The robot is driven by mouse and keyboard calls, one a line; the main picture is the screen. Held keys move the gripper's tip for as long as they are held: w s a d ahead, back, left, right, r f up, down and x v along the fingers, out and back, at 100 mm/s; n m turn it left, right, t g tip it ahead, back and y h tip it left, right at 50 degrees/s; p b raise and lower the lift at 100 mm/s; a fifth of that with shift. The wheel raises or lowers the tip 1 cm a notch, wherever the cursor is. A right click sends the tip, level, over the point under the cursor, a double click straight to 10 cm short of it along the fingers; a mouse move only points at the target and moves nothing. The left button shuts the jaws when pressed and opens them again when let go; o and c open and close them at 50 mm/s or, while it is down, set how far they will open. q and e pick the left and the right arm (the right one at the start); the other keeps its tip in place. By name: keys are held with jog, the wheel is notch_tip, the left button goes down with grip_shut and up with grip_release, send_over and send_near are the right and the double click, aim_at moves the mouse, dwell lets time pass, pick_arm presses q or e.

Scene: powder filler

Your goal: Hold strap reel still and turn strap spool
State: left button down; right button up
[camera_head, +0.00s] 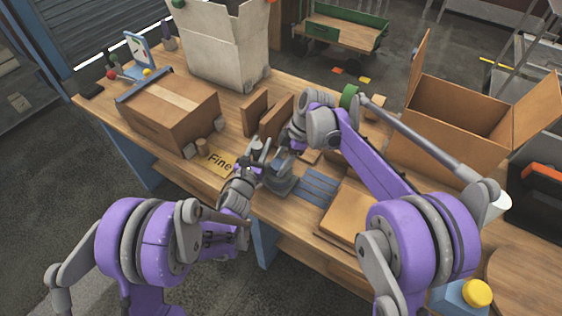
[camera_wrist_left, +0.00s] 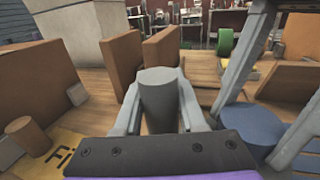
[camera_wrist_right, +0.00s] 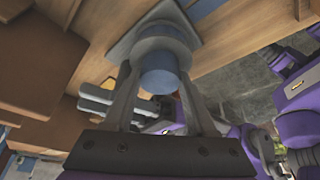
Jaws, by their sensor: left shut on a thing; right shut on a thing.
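The strap reel stands on the bench, with a grey square base (camera_head: 279,184) in the head view. My left gripper (camera_head: 258,152) is shut on its upright grey post (camera_wrist_left: 158,92), one finger on each side in the left wrist view. The strap spool, a round blue-grey piece (camera_wrist_left: 250,128), sits just right of the post. My right gripper (camera_head: 284,160) is shut on the spool's blue cylinder (camera_wrist_right: 158,78), below a grey collar in the right wrist view. In the head view the right arm partly hides the spool. How far it is turned cannot be told.
A closed carton (camera_head: 165,112) stands left, and brown boards (camera_head: 254,110) stand behind the grippers. An open carton (camera_head: 455,112) is at right. A "Fine" card (camera_head: 218,163) and blue slats (camera_head: 318,187) lie close by. Both arms are close together; the bench front edge is near.

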jog(key=m, duration=0.2)
jog(key=m+t, duration=0.1)
jog(key=shift+s+m+t, duration=0.15)
jog(key=shift+m+t, duration=0.15)
jog(key=shift+m, duration=0.1)
jog(key=m, duration=0.2)
jog(key=m+t, duration=0.1)
jog(key=m, duration=0.1)
jog(key=shift+s+a+t+h, duration=0.1)
jog(key=shift+t+h, duration=0.2)
jog(key=m+t+h, duration=0.1)
jog(key=m, duration=0.4)
jog(key=shift+s+a, duration=0.1)
jog(key=shift+m+t+h, duration=0.3)
jog(key=shift+m+h, duration=0.5)
jog(key=shift+m, duration=1)
jog(key=o, duration=1.4)
jog(key=shift+a, duration=0.1)
